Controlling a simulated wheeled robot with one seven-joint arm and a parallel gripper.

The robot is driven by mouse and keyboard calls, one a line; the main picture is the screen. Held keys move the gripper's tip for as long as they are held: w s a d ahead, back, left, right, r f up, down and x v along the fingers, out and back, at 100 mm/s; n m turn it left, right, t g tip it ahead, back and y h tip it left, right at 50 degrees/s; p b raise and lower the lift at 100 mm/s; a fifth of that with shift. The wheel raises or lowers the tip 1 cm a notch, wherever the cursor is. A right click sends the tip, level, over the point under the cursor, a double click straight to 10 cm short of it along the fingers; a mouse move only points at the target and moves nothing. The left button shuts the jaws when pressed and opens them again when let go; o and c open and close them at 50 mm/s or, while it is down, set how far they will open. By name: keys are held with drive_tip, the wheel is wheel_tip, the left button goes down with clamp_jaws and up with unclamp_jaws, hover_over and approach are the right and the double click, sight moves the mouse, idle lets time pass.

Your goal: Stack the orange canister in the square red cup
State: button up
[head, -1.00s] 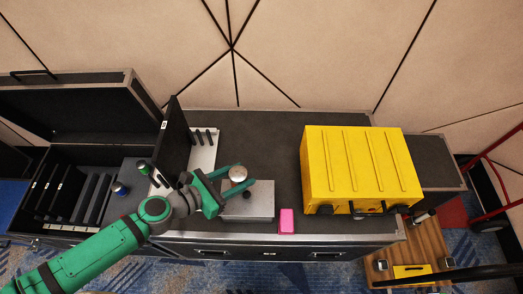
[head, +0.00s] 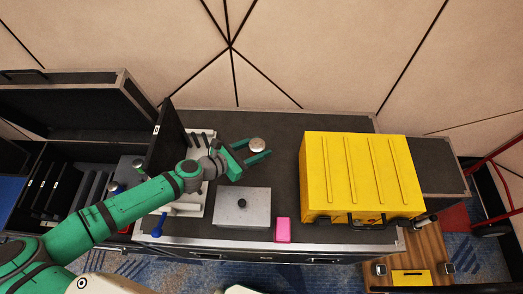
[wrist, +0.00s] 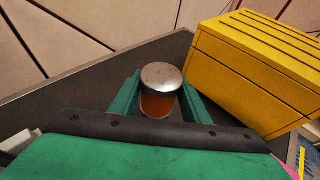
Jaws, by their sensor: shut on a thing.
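The orange canister (wrist: 158,104) has a silver lid and stands upright between the two green fingers in the wrist view. In the head view only its pale round lid (head: 257,145) shows clearly. My gripper (head: 254,150) is shut on it, over the back middle of the dark case top. I cannot tell whether its base touches the surface. A small pink-red square piece (head: 283,230) sits at the front edge, left of the yellow case; it may be the square red cup, but its opening is not clear.
A yellow case (head: 360,175) fills the right of the dark top (head: 290,165). A grey box with a black knob (head: 228,212) lies in front of my gripper. An upright black panel (head: 168,140) stands at left. A blue-handled tool (head: 158,226) is at the front left.

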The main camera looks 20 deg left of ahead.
drive_tip(key=w+f, duration=0.3)
drive_tip(key=f, duration=0.1)
drive_tip(key=shift+w+d+f, duration=0.1)
drive_tip(key=shift+w+d, duration=0.1)
drive_tip(key=shift+d, duration=0.05)
drive_tip(key=shift+f, duration=1.6)
drive_tip(key=o, duration=1.3)
drive_tip(key=shift+f, duration=0.1)
drive_tip(key=shift+c, duration=0.2)
